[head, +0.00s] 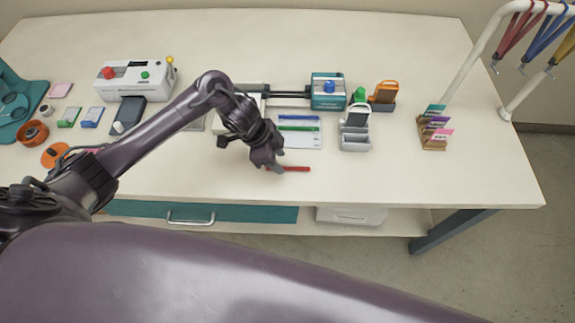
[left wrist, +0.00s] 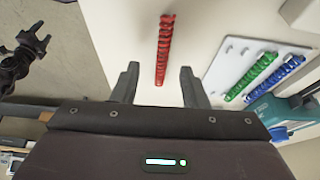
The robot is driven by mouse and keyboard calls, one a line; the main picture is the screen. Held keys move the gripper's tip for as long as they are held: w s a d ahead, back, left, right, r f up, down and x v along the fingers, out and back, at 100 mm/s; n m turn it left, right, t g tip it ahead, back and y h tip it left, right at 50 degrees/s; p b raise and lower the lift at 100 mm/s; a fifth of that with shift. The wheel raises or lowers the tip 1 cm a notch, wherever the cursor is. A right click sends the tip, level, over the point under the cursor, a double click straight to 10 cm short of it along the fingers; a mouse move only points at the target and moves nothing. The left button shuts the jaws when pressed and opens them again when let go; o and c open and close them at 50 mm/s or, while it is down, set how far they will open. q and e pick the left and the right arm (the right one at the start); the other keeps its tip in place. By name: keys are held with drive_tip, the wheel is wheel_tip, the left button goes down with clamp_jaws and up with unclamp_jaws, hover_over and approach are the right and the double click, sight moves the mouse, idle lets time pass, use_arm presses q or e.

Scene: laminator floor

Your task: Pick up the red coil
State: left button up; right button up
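The red coil (head: 297,169) is a thin ridged rod lying on the white table near its front edge. It also shows in the left wrist view (left wrist: 165,48), running away from my left gripper (left wrist: 159,72). That gripper is open, and the coil's near end appears between its two fingers, with a gap on each side. I cannot tell how far above the coil the fingers are. In the head view my left gripper (head: 271,164) is at the coil's left end and hides part of it. A dark jointed part at the left of the left wrist view may be my right arm.
A white holder (head: 308,142) with a blue and a green coil lies just behind the red coil. A grey stand (head: 355,140) is to the right, and a card rack (head: 433,133) farther right. The table (head: 375,185) is clear right of the red coil.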

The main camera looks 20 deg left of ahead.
sight(286, 167)
use_arm(q)
drive_tip(key=x, duration=0.3)
drive_tip(key=shift+w+r, duration=0.1)
drive_tip(key=shift+w, duration=0.1)
drive_tip(key=shift+d+f, duration=0.2)
drive_tip(key=shift+f, duration=0.2)
drive_tip(key=c, duration=0.7)
clamp_jaws()
use_arm(e)
drive_tip(key=w, duration=0.1)
drive_tip(key=w+r, duration=0.1)
drive_tip(key=shift+w+d, duration=0.1)
drive_tip(key=shift+w, duration=0.25)
